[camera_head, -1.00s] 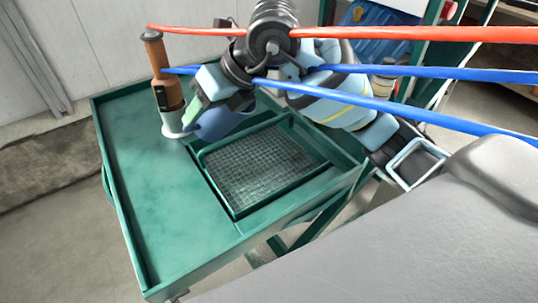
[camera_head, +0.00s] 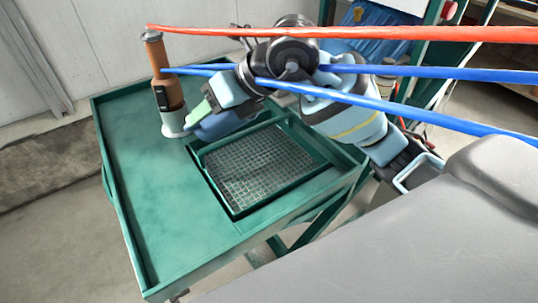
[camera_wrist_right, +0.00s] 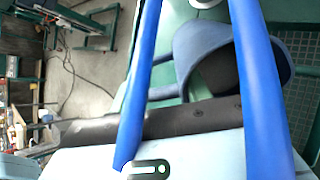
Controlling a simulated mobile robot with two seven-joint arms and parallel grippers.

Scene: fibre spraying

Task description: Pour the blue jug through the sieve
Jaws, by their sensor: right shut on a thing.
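The blue jug (camera_head: 222,127) is low over the back left edge of the sieve, mostly hidden by my right gripper and wrist. My right gripper (camera_head: 208,112) is shut on the jug. The jug looks tilted. In the right wrist view the jug (camera_wrist_right: 188,48) shows its open mouth and dark inside, partly behind two blue hoses. The sieve (camera_head: 258,170) is a wire mesh in a green frame, set in the green table. I cannot see liquid coming out. My left gripper is not in view.
A brown and grey spray tool (camera_head: 162,85) stands upright left of the jug, close to my right gripper. A red hose (camera_head: 380,33) and blue hoses (camera_head: 400,107) cross in front of my right arm. The left part of the green table (camera_head: 160,200) is clear.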

